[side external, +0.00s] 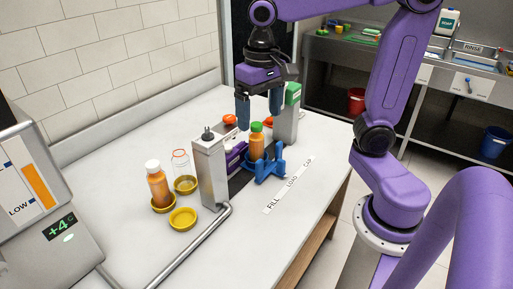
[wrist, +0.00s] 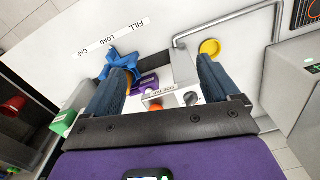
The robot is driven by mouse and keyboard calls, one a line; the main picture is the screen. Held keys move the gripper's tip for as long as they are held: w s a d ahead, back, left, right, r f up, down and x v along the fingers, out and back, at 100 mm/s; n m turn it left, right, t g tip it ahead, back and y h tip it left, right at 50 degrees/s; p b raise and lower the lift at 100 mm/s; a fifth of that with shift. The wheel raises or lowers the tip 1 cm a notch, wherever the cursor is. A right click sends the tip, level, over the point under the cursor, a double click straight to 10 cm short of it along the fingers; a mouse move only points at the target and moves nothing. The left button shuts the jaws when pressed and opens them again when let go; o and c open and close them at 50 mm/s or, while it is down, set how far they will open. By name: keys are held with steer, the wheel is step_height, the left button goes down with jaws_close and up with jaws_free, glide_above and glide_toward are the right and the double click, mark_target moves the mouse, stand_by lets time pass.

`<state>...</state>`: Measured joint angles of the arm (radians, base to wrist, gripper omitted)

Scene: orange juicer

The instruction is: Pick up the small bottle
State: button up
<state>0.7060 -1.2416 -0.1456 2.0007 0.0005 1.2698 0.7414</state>
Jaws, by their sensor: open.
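My gripper (side external: 259,106) is open and empty, fingers pointing down, above and slightly behind the green-capped orange bottle (side external: 256,145). That bottle stands upright in a blue holder (side external: 275,162). A white-capped orange bottle (side external: 158,188) stands on a yellow disc at the left. A clear, empty-looking bottle (side external: 180,163) stands on another yellow disc (side external: 186,184) behind it. I cannot tell which one is the small bottle. In the wrist view my fingers (wrist: 165,65) are apart; the blue holder (wrist: 121,60) lies beyond the left finger, which mostly hides the bottle there.
A grey post (side external: 210,172) with a pipe stands between the bottles. A grey post with a green top (side external: 292,94) is at the right. An empty yellow disc (side external: 183,219) lies at the front.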

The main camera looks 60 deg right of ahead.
steer(key=w+d+m, duration=0.5)
steer(key=w+m, duration=0.3)
steer(key=m, duration=1.2)
glide_above(257, 124)
steer(key=f, duration=0.2)
step_height(257, 124, down, 17)
steer(key=shift+r, duration=0.1)
steer(key=shift+d+f, duration=0.1)
steer(key=shift+f, duration=2.6)
steer(key=c, duration=1.1)
